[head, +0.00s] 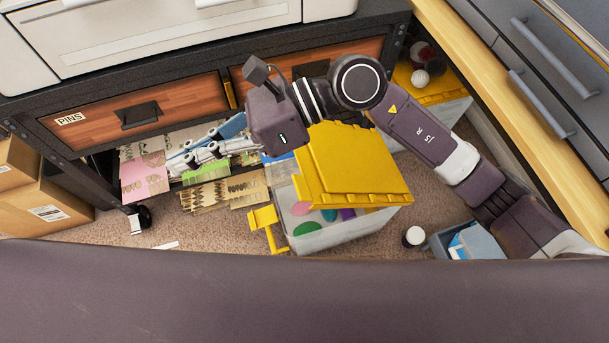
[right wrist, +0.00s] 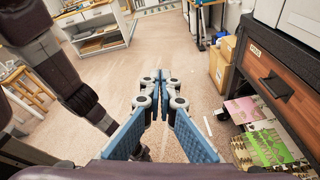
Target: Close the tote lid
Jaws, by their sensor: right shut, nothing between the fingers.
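The tote (head: 335,238) is a pale, translucent bin on the carpet in the middle of the head view. Its yellow lid (head: 355,170) stands tilted over the back and right of the bin. The near left part is uncovered and shows coloured contents. A yellow piece (head: 266,226) sticks out at the tote's left side. My right gripper (head: 178,162) is left of the lid, apart from it, pointing left over the papers. Its blue-padded fingers are together and empty, also in the right wrist view (right wrist: 162,82). My arm hides part of the lid's back. My left gripper is not seen.
A workbench with wooden drawers (head: 135,112) stands behind, with sheets (head: 145,165) on a low shelf. Another yellow-lidded bin (head: 430,88) is at the back right. A blue-grey box (head: 468,240) and small bottle (head: 413,236) stand at right. Cardboard boxes (head: 45,205) stand left.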

